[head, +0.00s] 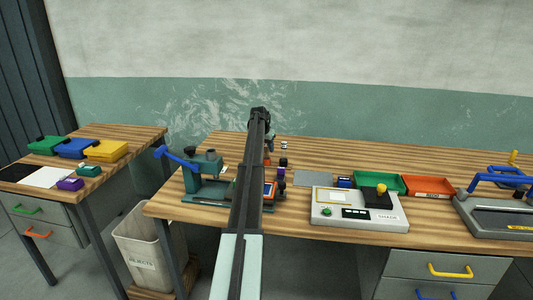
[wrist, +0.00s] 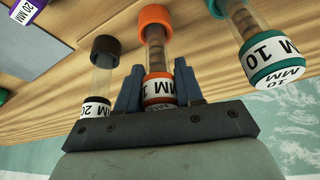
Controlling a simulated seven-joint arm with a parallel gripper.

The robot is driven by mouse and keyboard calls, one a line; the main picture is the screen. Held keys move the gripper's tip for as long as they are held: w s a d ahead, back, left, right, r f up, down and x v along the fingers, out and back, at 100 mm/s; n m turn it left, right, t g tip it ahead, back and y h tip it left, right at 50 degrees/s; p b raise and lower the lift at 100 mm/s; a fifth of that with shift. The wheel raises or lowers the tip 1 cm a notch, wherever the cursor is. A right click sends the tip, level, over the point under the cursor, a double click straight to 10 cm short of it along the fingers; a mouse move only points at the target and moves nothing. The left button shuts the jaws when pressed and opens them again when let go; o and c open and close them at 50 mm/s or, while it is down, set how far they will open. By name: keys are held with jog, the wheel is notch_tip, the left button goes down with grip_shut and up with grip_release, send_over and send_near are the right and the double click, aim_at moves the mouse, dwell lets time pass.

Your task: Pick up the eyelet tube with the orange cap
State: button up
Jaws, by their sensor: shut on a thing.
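The eyelet tube with the orange cap (wrist: 155,15) is in the middle of the wrist view, with a clear body, brown contents and an orange-banded label. My gripper (wrist: 156,74) is shut on it, with one blue finger on each side of the tube. A dark-capped tube (wrist: 103,70) with a 20 MM label is close to the left finger. A teal-capped tube (wrist: 265,50) marked 10 MM is apart on the right. In the head view my arm hides the gripper and most of the tube area. I cannot tell whether the held tube is off the table.
In the head view a green hand press (head: 205,180) stands left of my arm. A grey device (head: 360,210), a green tray (head: 380,182) and a red tray (head: 429,187) are to the right.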

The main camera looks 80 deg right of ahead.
jog(key=shift+r, duration=0.1)
notch_tip(320, 180, up, 9)
jog(key=shift+w+f, duration=0.1)
jog(key=w+a+r, duration=0.5)
jog(key=a, duration=0.4)
jog(key=w+a+r, duration=0.6)
jog(key=a, duration=0.3)
jog(key=w+a+r, duration=0.5)
jog(key=w+a, duration=0.1)
jog(key=a, duration=0.3)
jog(key=shift+a+r, duration=0.3)
jog(key=shift+r, duration=0.05)
jog(key=shift+f, duration=0.25)
notch_tip(320, 180, down, 8)
jog(key=shift+f, duration=0.25)
dwell(0.4)
